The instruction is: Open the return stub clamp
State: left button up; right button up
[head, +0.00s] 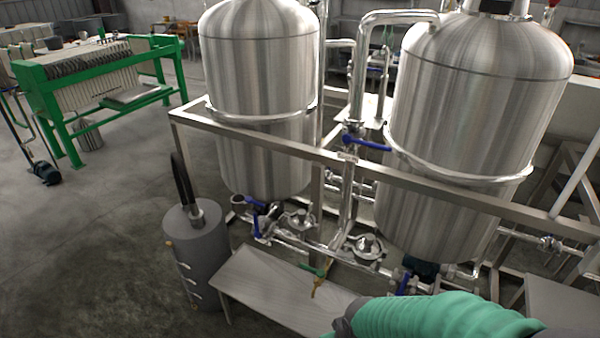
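I cannot tell for certain which fitting is the return stub clamp. Steel pipework (345,215) with several small fittings runs between and below two stirred tanks, the left tank (262,90) and the right tank (475,120). A grey cylinder (200,255) stands at the left front of the frame, with a black hose (181,180) rising from a metal stub (197,216) on its top. Neither of my grippers shows.
A metal frame rail (270,148) runs across in front of both tanks. A blue-handled valve (367,143) sits between them. A low bench (270,290) stands below, near a green-handled tap (314,271). A green filter press (105,80) stands far left.

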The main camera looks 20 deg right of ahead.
aim_at(374, 261)
jog(key=k+z, duration=0.15)
jog(key=z, duration=0.9)
jog(key=i+j, duration=0.2)
jog(key=i, duration=0.35)
jog(key=i+j, duration=0.15)
jog(key=i, duration=0.45)
